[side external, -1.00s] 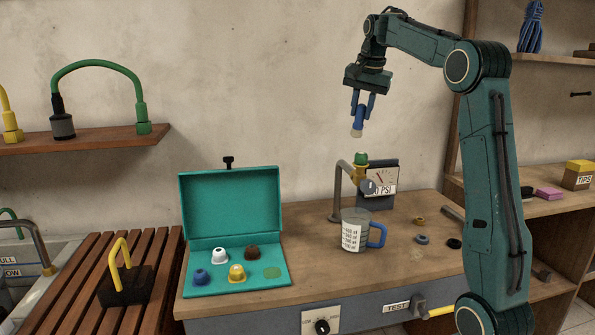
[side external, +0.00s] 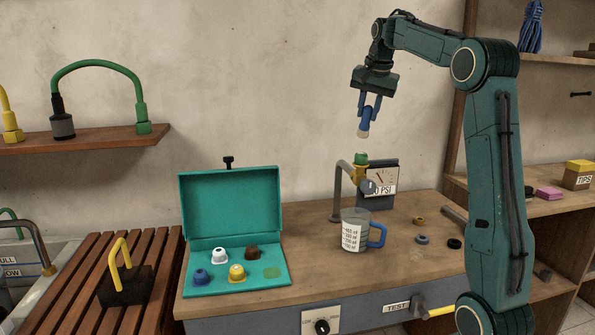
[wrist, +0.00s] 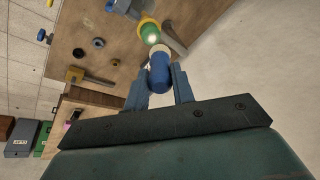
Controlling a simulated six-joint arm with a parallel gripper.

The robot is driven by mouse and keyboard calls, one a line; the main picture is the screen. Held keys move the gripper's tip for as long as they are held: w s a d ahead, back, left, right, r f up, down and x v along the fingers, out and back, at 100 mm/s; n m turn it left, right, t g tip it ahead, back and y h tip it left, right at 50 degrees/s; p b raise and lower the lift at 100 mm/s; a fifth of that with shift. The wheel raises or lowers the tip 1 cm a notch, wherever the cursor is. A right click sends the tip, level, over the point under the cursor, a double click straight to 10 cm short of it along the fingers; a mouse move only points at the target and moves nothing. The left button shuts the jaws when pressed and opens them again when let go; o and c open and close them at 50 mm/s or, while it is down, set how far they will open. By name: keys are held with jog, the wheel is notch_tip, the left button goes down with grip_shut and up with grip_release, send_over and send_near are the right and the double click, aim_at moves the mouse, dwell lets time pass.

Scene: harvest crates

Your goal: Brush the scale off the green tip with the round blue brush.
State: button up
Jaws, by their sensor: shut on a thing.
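My gripper (side external: 369,108) is shut on the round blue brush (side external: 365,122), whose pale bristle end points down. In the wrist view the blue brush (wrist: 159,74) sits between the two fingers of my gripper (wrist: 160,85). The green tip (side external: 361,158) is on top of the yellow fitting (side external: 359,173) by the gauge. In the side view the bristles are just above the green tip, with a small gap. In the wrist view the green tip (wrist: 149,31) lies beyond the bristles and is partly covered by them. Scale on it is too small to make out.
A measuring cup with a blue handle (side external: 354,232) stands in front of the fitting. The gauge box (side external: 384,178) and a bent grey spout (side external: 337,205) stand close beside it. An open teal case (side external: 228,204) holds several tips. Loose rings lie at the right.

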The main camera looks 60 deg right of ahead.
aim_at(365, 130)
jog(key=shift+f, duration=1.65)
jog(key=shift+f, duration=0.55)
dwell(0.5)
jog(key=shift+w+d, duration=0.3)
jog(key=shift+s+a, duration=0.2)
dwell(0.4)
jog(key=shift+s+a, duration=0.35)
jog(key=shift+w, duration=0.1)
jog(key=shift+w+d+f, duration=0.1)
jog(key=shift+w+d, duration=0.3)
jog(key=shift+d, duration=0.1)
dwell(0.4)
